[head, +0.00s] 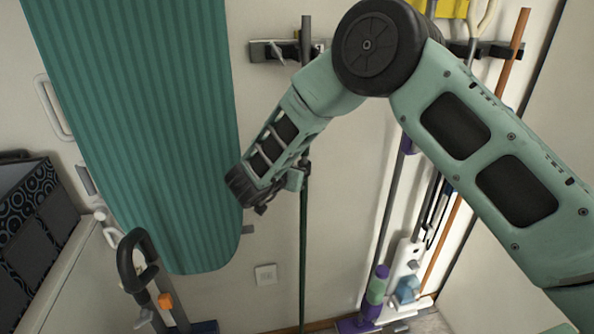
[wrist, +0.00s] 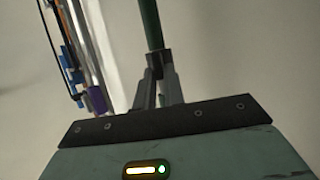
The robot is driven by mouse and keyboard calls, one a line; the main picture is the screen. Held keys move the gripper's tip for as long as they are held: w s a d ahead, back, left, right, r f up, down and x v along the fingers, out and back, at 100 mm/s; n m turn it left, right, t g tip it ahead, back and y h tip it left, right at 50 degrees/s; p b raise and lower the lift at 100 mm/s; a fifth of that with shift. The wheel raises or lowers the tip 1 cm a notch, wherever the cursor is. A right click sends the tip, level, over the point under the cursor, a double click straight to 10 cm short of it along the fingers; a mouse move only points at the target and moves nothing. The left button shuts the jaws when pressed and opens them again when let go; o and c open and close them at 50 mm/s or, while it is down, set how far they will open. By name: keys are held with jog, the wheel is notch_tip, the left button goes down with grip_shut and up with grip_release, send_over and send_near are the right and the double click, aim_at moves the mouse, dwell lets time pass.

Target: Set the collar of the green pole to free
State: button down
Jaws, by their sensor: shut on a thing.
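The green pole (head: 302,245) hangs upright against the wall, below a dark wall rack. It also shows at the top of the wrist view (wrist: 150,25). A dark collar (wrist: 154,60) sits around the pole at the fingertips. My gripper (head: 303,172) is at the pole about midway up, and in the wrist view its two fingers (wrist: 157,82) are shut on the collar. The collar's setting and any marks on it cannot be made out. In the head view my arm and gripper hide the collar and part of the pole.
A green striped ironing board (head: 145,120) hangs close to the left of my arm. The wall rack (head: 262,51) holds more poles, including an orange one (head: 470,180). A vacuum handle (head: 135,262) stands at lower left.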

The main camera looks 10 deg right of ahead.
jog(key=shift+w+r, duration=0.1)
dwell(0.3)
jog(key=c, duration=1.5)
grip_release()
jog(key=b+v, duration=0.4)
jog(key=v, duration=1.3)
jog(key=shift+a+r+b, duration=0.1)
jog(key=shift+a+b, duration=0.05)
jog(key=shift+b, duration=0.25)
jog(key=shift+r, duration=0.1)
